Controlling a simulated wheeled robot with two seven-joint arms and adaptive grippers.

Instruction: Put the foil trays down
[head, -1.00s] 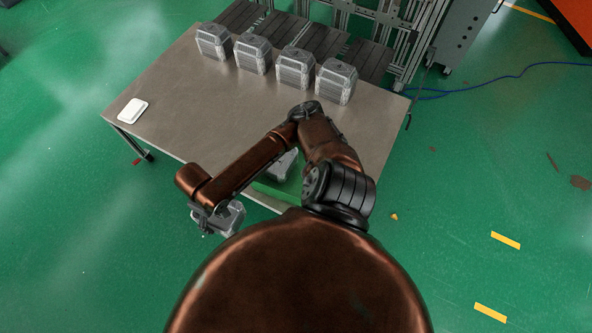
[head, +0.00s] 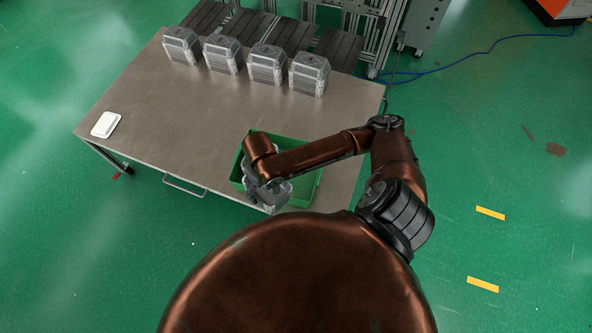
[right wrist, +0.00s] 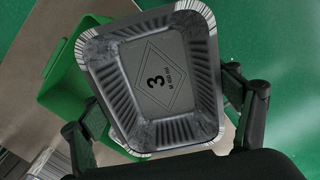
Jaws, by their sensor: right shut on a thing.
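My right gripper (head: 268,182) is shut on a grey foil tray (head: 275,197) at the table's front edge, in front of the green bin (head: 314,190) and partly over it. I cannot tell whether the tray touches the bin. The green bin (right wrist: 62,92) shows behind it, mostly hidden. My left gripper is not in view.
Several grey stacks of foil trays (head: 267,64) stand in a row along the back of the metal table (head: 160,110). A white object (head: 106,124) lies at the left front corner. The table's middle is clear. A rack stands behind the table.

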